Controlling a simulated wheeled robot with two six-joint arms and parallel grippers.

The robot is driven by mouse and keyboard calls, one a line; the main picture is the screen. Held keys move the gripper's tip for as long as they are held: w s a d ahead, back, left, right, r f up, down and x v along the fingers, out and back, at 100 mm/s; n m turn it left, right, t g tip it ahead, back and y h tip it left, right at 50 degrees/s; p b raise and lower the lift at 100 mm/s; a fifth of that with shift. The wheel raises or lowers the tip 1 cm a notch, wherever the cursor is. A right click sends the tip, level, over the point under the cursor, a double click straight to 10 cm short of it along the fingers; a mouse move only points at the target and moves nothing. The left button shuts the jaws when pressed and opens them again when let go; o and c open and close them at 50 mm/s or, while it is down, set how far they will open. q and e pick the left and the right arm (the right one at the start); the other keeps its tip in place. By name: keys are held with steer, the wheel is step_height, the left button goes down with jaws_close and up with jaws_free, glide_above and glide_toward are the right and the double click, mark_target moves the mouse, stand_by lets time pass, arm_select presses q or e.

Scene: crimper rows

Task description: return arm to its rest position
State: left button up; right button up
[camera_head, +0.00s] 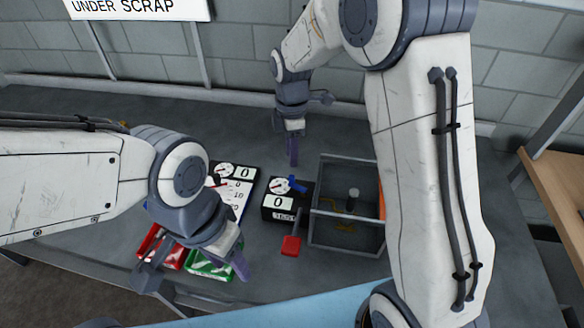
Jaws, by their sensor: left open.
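My left arm comes in from the left edge. Its gripper (196,268) points down toward the front of the table, open, over the red bin (150,243) and the green bin (208,266), partly hiding both. I cannot see anything held between its fingers. My right arm fills the right part of the view and bends over the table. Its gripper (292,150) hangs pointing down near the back middle, behind the black box with the dial. Only one purple finger shows clearly, so its opening cannot be told.
A black box with a dial and a red lever (291,246) stands mid-table. A second dial panel (238,185) is left of it, partly hidden. A clear-walled grey case (345,247) stands right of it. The grey table (80,110) is bare at back left; a block wall stands behind.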

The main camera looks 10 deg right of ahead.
steer(key=shift+r, duration=1.2)
steer(key=s+a+r+m, duration=0.3)
steer(key=s+a+m, duration=0.25)
steer(key=s, duration=0.75)
steer(key=s+m+y, duration=0.1)
steer(key=s+m, duration=0.4)
steer(key=s, duration=0.9)
steer(key=shift+s+a+f+m, duration=0.15)
steer(key=shift+s+f+m, duration=0.2)
steer(key=shift+s+f, duration=0.05)
